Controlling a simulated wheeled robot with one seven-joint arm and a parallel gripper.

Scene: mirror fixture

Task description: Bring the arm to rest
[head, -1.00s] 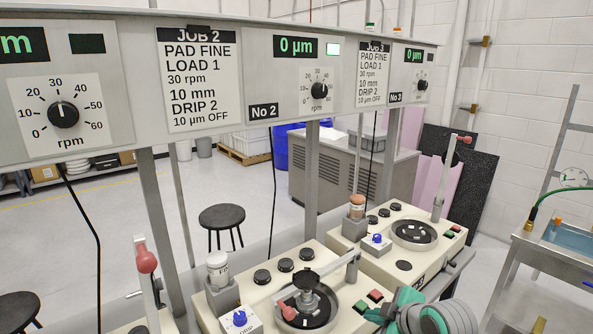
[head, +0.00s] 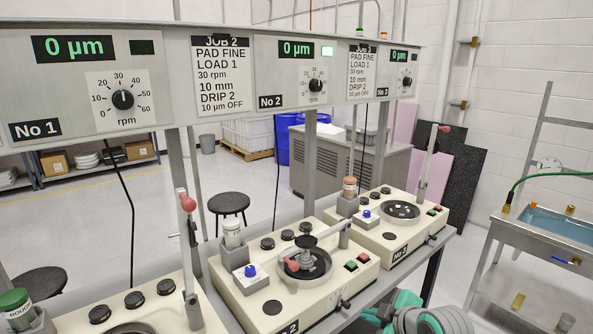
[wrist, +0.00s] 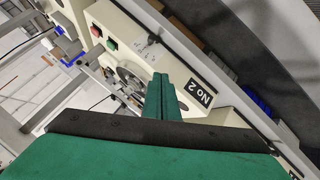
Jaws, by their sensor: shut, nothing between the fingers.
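My gripper (wrist: 163,97) shows in the wrist view as two green fingers pressed together with nothing between them. It points toward the cream polishing machine marked No 2 (wrist: 132,45), and looks apart from it, though the gap is hard to judge. In the head view my grey and teal arm (head: 425,318) is folded low at the bottom edge, in front of the bench; the fingertips cannot be made out there. The No 2 machine (head: 330,268) stands on the bench with its swing arm over the round plate.
The No 3 machine (head: 400,240) stands behind, and another machine (head: 130,305) is at lower left. An overhead panel (head: 215,45) runs above them. A metal sink stand (head: 545,235) with a green hose is at right. Clear floor (head: 458,262) lies between bench and sink.

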